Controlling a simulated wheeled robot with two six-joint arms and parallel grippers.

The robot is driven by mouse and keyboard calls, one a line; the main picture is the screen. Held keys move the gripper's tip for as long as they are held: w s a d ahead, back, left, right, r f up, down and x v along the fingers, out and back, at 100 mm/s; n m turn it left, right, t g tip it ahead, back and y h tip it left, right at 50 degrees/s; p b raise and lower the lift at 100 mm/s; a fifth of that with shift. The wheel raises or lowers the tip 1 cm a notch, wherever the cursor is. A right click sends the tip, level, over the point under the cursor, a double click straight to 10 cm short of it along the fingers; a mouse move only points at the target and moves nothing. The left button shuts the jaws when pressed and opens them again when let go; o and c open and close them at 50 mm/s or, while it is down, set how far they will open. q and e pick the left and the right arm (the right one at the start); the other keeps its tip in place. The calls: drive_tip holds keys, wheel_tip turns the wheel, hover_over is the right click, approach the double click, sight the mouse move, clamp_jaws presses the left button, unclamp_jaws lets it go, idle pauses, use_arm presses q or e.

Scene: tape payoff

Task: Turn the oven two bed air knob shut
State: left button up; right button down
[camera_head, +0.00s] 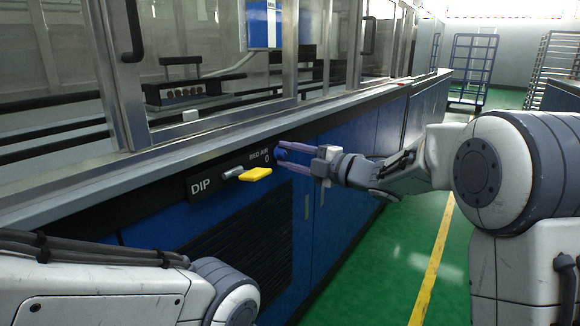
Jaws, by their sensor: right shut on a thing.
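The bed air knob (281,154) is small and blue, on the dark panel strip of the blue machine front, just right of the lettering "BED AIR" and "0". My right gripper (282,156) reaches in from the right, with one finger above the other, and is shut on the knob. The fingers hide part of the knob, so I cannot read its turn angle. My left arm shows at the bottom left, but its gripper is outside the view.
A metal ledge (230,128) runs above the panel. The green floor (400,260) on the right is clear. A blue rack cart (472,65) stands far back.

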drive_tip(key=shift+a+n+b, duration=0.1)
drive_tip(key=shift+n+b, duration=0.7)
drive_tip(key=shift+n, duration=0.2)
drive_tip(key=c, duration=0.5)
unclamp_jaws()
